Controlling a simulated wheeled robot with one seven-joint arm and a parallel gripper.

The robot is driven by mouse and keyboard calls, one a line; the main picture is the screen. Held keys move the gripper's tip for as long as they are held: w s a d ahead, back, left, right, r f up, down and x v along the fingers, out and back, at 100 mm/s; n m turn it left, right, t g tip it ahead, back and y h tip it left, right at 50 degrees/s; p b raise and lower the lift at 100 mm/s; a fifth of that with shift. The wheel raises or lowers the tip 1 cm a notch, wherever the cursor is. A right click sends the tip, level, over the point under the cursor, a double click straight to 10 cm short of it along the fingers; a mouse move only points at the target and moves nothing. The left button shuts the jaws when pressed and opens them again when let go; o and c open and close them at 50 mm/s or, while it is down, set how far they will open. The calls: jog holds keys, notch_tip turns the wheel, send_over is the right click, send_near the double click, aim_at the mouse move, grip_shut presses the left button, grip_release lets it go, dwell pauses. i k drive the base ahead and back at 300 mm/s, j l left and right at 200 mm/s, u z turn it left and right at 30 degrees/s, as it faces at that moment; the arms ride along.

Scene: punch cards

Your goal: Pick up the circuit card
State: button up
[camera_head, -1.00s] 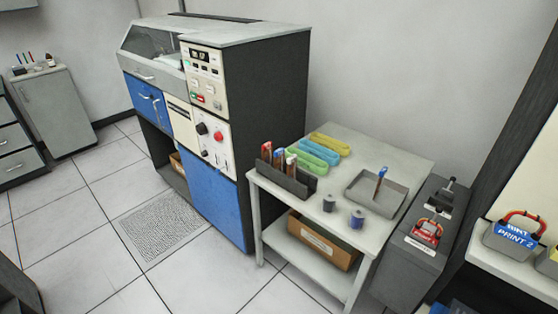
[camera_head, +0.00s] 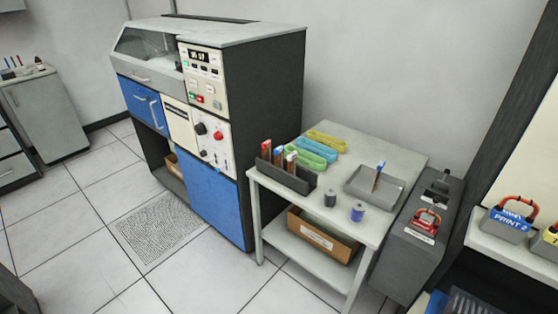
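A dark rack (camera_head: 288,180) at the left front of the white table holds several upright narrow cards with coloured ends, among them a red-topped card (camera_head: 266,152), a blue-topped card (camera_head: 279,157) and another red-topped card (camera_head: 291,161). Which of them, if any, is the circuit card is too small to tell. A thin brown item with a blue top (camera_head: 378,175) leans in the grey tray (camera_head: 358,198) at the table's right; I cannot tell what it is. My gripper is not in view.
The white table (camera_head: 350,145) also bears several coloured coiled straps (camera_head: 310,158) and two small spools (camera_head: 330,198). A large machine (camera_head: 265,110) stands left, a grey box unit (camera_head: 412,250) right. A cardboard box (camera_head: 325,235) is below. Tiled floor (camera_head: 130,285) lies clear at the front.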

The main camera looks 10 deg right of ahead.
aim_at(279, 151)
jog(key=i+j, duration=0.2)
jog(key=i, duration=0.35)
jog(key=i+j, duration=0.2)
jog(key=i, duration=0.35)
jog(key=i+j, duration=0.2)
jog(key=i, duration=0.3)
